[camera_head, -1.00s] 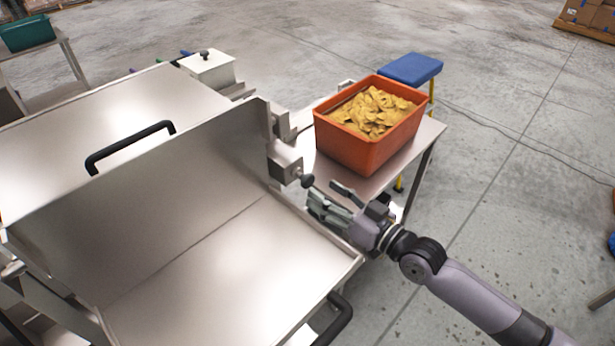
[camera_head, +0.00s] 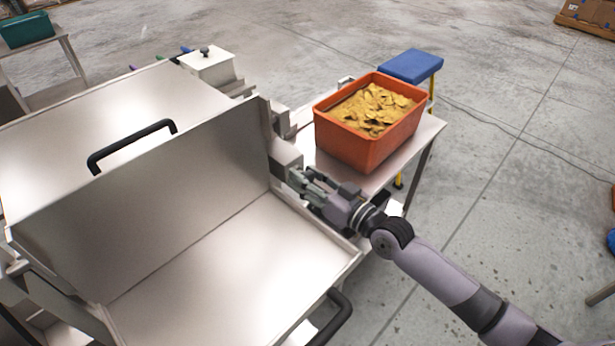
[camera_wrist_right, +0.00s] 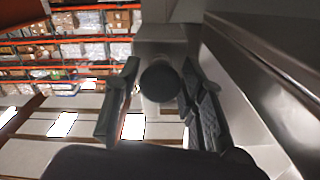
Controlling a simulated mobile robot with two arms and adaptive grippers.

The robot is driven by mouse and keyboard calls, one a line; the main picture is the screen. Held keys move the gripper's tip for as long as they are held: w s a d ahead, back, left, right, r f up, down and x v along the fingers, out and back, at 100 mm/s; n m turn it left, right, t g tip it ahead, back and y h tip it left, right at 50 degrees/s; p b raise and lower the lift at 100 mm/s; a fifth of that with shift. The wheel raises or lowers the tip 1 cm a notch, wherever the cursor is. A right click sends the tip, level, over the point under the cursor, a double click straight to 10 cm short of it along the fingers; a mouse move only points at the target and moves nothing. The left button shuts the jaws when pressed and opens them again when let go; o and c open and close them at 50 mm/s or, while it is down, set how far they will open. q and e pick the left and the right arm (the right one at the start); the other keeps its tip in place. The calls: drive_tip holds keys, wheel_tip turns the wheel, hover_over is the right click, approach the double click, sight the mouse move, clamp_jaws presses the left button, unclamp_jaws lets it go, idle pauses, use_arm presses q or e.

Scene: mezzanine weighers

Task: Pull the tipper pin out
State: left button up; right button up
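The tipper pin's round dark knob (camera_wrist_right: 159,82) shows in the right wrist view, in front of a metal block (camera_wrist_right: 160,42). My right gripper (camera_wrist_right: 160,100) is open, with one finger on each side of the knob and gaps visible. In the head view my right gripper (camera_head: 296,180) is at the block (camera_head: 285,158) on the tipper's side, and its fingers hide the knob. The steel tipper tray (camera_head: 215,245) lies in front, with a black handle (camera_head: 338,318) at its near right corner. My left gripper is in neither view.
An orange crate (camera_head: 350,148) of yellow chips stands on a steel table (camera_head: 425,140) just behind my right gripper. A blue-topped stool (camera_head: 411,66) is behind it. The tipper's upright steel wall (camera_head: 150,200) is to the left. Open floor (camera_head: 500,190) lies right.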

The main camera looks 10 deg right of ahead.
sight(311, 180)
clamp_jaws()
idle(0.4)
drive_tip(key=v, duration=0.2)
drive_tip(key=shift+s+d+f, duration=0.1)
drive_tip(key=shift+s+d, duration=0.05)
drive_tip(key=shift+s, duration=0.05)
drive_tip(key=shift+c, duration=0.3)
unclamp_jaws()
drive_tip(key=o, duration=0.4)
drive_tip(key=shift+s+d, duration=0.15)
drive_tip(key=shift+s, duration=0.05)
drive_tip(key=shift+o, duration=0.3)
drive_tip(key=shift+w, duration=0.1)
drive_tip(key=v, duration=1.2)
